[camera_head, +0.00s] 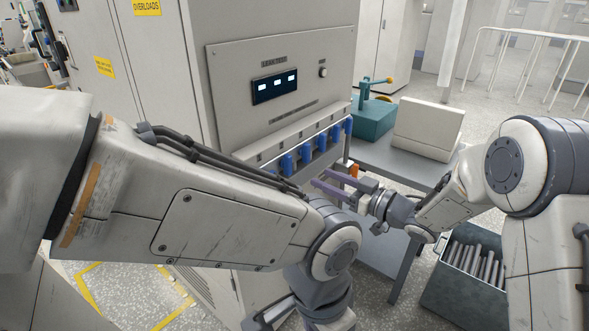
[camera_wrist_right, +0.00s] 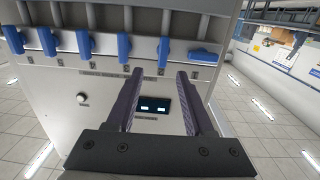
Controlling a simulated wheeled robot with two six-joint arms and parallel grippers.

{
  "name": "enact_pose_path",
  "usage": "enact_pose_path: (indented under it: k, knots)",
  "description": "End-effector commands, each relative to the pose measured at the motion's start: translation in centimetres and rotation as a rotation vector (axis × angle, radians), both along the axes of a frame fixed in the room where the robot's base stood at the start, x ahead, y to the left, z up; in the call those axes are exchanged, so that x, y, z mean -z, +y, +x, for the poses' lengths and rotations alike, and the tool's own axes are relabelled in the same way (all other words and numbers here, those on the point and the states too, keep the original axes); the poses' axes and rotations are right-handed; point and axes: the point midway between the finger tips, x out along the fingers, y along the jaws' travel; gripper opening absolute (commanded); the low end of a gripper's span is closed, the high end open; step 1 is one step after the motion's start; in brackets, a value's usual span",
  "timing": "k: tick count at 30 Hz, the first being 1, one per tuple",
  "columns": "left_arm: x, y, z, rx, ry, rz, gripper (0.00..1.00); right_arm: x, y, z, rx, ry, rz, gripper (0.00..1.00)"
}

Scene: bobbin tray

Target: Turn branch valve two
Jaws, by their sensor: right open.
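A row of several blue valve handles (camera_head: 305,154) runs along the lower front of the grey test panel. They also show in the right wrist view, which sees the panel upside down. The handle at the right end there (camera_wrist_right: 205,54) lies sideways; the others stand upright. I cannot read labels to tell which is valve two. My right gripper (camera_head: 320,179) is open and empty in front of the row. In the wrist view its fingertips (camera_wrist_right: 160,73) lie apart, with one upright handle (camera_wrist_right: 164,52) just beyond the gap.
The panel has a lit display (camera_head: 274,87) and a small knob (camera_head: 322,68). A grey bench (camera_head: 395,158) to the right holds a teal device (camera_head: 373,118) and a pale box (camera_head: 428,125). A bin of grey rods (camera_head: 470,265) stands below on the floor.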

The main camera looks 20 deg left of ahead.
Motion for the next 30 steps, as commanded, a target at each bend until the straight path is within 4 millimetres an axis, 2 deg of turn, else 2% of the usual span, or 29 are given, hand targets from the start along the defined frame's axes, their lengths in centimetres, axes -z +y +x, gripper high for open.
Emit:
enact_pose_path:
  k: [5, 18, 24, 30]
  knots:
    - [-0.2, 0.0, 0.0, 0.000, 0.000, 0.000, 0.50, -0.1, 1.1, 0.1, -0.033, -0.003, 0.029, 0.53]
    - [-1.6, 0.0, 0.0, 0.000, 0.000, 0.000, 0.50, -0.1, 8.3, 2.6, -0.029, -0.003, 0.026, 0.53]
    - [-1.7, 0.0, 0.0, 0.000, 0.000, 0.000, 0.50, 0.0, 9.7, 3.2, -0.027, -0.002, 0.027, 0.53]
    - [-1.7, 0.0, 0.0, 0.000, 0.000, 0.000, 0.50, 0.0, 9.8, 3.3, -0.026, -0.002, 0.027, 0.53]
